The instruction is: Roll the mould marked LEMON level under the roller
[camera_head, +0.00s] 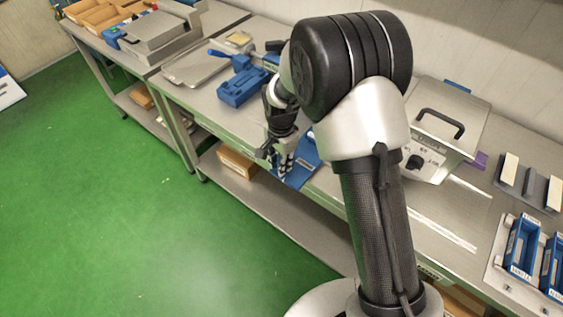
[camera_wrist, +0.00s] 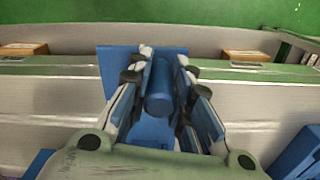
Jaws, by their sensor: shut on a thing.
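My gripper (camera_head: 286,165) reaches down at the front edge of the steel bench. It is shut on a blue piece with a rounded bar (camera_wrist: 160,88), which lies between the fingers in the wrist view. A flat blue plate (camera_wrist: 115,66) shows behind the fingers; the same blue shows beside my gripper in the head view (camera_head: 303,160). Whether bar and plate are one piece I cannot tell. Two blue trough-like moulds (camera_head: 522,244) (camera_head: 552,268) stand at the right with white labels too small to read. I cannot pick out the LEMON mould or the roller with certainty.
A steel box with a black handle and dial (camera_head: 437,128) stands on the bench behind my arm. Blue blocks (camera_head: 243,86) and a flat metal tray (camera_head: 195,68) lie farther left. Cardboard boxes (camera_head: 236,162) sit on the lower shelf. The green floor in front is clear.

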